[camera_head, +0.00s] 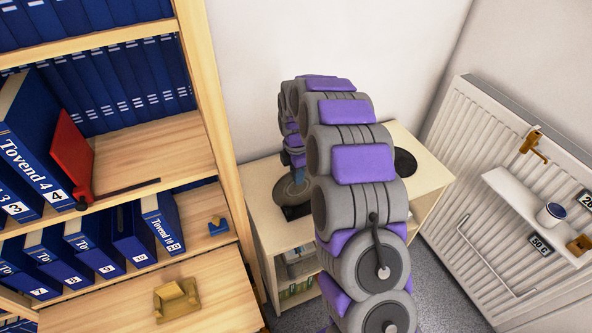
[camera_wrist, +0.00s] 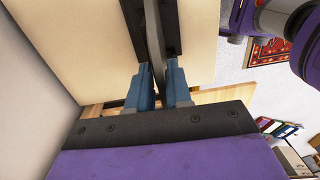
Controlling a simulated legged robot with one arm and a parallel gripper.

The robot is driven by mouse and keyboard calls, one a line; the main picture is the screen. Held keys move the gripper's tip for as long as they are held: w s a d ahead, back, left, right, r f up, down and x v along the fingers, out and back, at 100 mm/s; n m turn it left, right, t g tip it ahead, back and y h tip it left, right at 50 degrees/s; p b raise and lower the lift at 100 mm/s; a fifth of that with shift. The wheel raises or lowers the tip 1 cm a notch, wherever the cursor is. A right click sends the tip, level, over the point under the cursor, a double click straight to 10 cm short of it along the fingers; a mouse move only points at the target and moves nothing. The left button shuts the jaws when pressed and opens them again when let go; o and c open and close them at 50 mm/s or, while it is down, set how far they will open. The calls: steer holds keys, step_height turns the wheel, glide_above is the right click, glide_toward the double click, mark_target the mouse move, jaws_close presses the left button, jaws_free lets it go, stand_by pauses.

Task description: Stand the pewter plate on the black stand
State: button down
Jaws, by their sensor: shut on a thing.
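The pewter plate (camera_head: 291,190) is a dark grey disc at the low cabinet's left part in the head view. In the wrist view the plate (camera_wrist: 154,35) shows edge-on as a thin grey strip between my fingers. The black stand (camera_head: 296,212) lies under the plate, and in the wrist view the black stand (camera_wrist: 173,30) shows on both sides of the plate's edge. My gripper (camera_wrist: 161,75) is shut on the plate from above. Whether the plate's lower edge rests in the stand cannot be told. My arm partly hides the cabinet.
The pale low cabinet (camera_head: 432,173) carries a black disc (camera_head: 405,162) at its right. A wooden bookcase (camera_head: 213,95) with blue binders stands at left. A white radiator (camera_head: 480,135) with a small shelf (camera_head: 528,217) is at right. The wall is close behind the cabinet.

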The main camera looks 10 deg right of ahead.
steer(key=shift+d+f, duration=0.2)
steer(key=shift+d, duration=0.8)
steer(key=c, duration=1.5)
jaws_free()
steer(key=shift+a, duration=0.1)
steer(key=o, duration=0.5)
steer(key=shift+a, duration=0.8)
steer(key=shift+o, duration=0.2)
steer(key=shift+d, duration=0.75)
steer(key=shift+a, duration=0.15)
